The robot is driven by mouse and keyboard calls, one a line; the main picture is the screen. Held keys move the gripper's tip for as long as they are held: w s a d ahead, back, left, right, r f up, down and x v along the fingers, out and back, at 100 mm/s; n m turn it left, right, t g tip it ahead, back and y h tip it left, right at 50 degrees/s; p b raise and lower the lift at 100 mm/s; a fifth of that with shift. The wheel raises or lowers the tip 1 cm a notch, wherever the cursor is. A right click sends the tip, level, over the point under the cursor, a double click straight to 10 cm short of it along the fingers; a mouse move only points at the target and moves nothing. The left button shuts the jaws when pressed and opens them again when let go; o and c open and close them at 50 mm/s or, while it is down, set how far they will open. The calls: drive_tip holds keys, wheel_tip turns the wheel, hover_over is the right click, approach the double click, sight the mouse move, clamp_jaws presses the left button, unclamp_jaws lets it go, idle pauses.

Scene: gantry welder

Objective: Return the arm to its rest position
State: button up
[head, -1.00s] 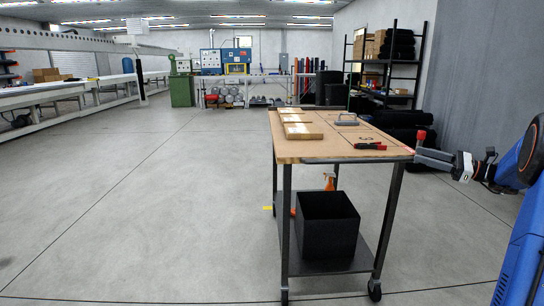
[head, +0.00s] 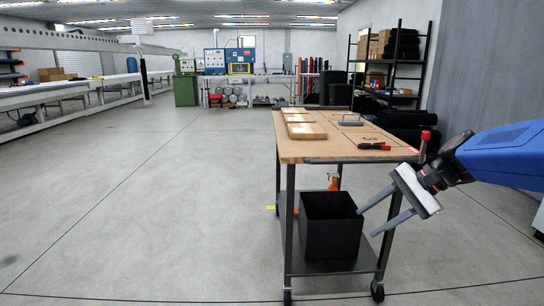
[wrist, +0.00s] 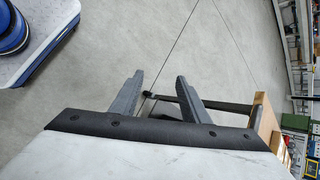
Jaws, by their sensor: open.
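My gripper (head: 378,217) is open and empty, to the right of the wheeled work table (head: 310,153) in the head view. Its two grey fingers point down and to the left, beside the table's front right leg and below the level of the top. In the wrist view my gripper (wrist: 152,82) shows its two fingers spread apart, with bare floor and part of the table (wrist: 262,115) beyond them. My blue arm enters from the right edge of the head view.
Flat boxes (head: 306,131), a grey handle-shaped part (head: 350,121) and a red-black tool (head: 373,146) lie on the table top. A black bin (head: 331,226) and an orange spray bottle (head: 332,183) stand on its lower shelf. The floor to the left is clear.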

drive_tip(key=s+d+f+n+t+h, duration=0.1)
drive_tip(key=s+f+n+h, duration=0.3)
drive_tip(key=s, duration=0.6)
drive_tip(key=s+d+f+n+t+h, duration=0.1)
drive_tip(key=s+d+f+n+h, duration=0.1)
drive_tip(key=s+f+n+h, duration=0.2)
drive_tip(key=shift+s+f+n, duration=0.75)
drive_tip(key=shift+s+n, duration=0.85)
drive_tip(key=shift+s, duration=1.75)
